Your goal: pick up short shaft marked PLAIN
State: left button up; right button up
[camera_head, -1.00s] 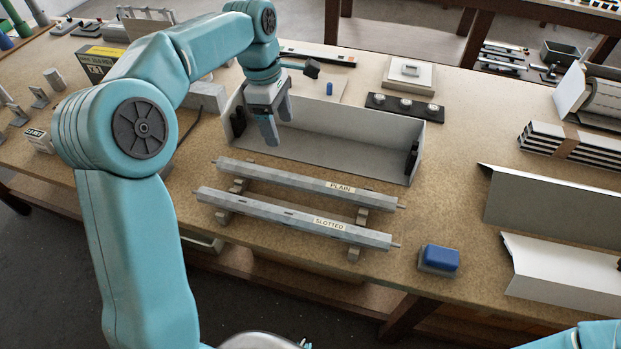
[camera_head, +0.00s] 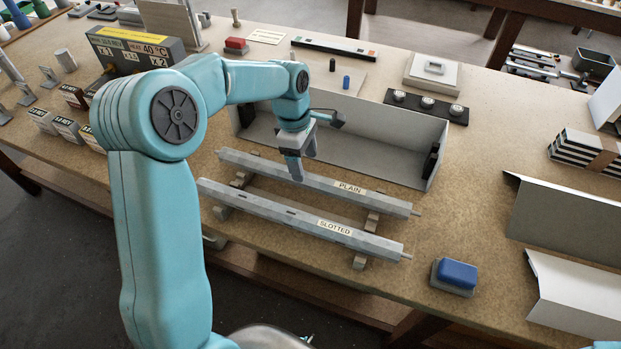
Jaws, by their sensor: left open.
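The short shaft marked PLAIN (camera_head: 345,190) is a long grey bar with a pale label near its right end. It lies on low supports, just behind a similar bar marked SLOTTED (camera_head: 300,218). My left gripper (camera_head: 296,176) is open and points down at the middle of the PLAIN shaft, overlapping it in the picture. I cannot tell whether the fingers touch it or hover above it. The gripper hides a small part of that shaft. My right gripper is not in view.
A long open grey housing (camera_head: 400,130) stands close behind the shafts. A blue block on a grey base (camera_head: 455,275) sits at the front right. Bent grey sheet profiles (camera_head: 565,225) lie at the right. The bench between the shafts and these profiles is mostly clear.

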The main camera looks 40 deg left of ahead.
aim_at(309, 176)
pick_arm(q)
jog(key=shift+s+d+f, duration=0.1)
jog(key=shift+s+d, duration=0.05)
jog(key=f, duration=0.1)
jog(key=f+p, duration=0.1)
jog(key=f, duration=0.1)
jog(key=d+f, duration=0.1)
jog(key=f, duration=0.1)
jog(key=shift+w, duration=0.3)
jog(key=shift+s+d+r, duration=0.1)
jog(key=shift+s+r, duration=0.1)
jog(key=shift+s, duration=0.15)
jog(key=shift+w+f, duration=0.2)
jog(key=shift+w, duration=0.05)
grip_shut()
jog(key=shift+s+r, duration=0.1)
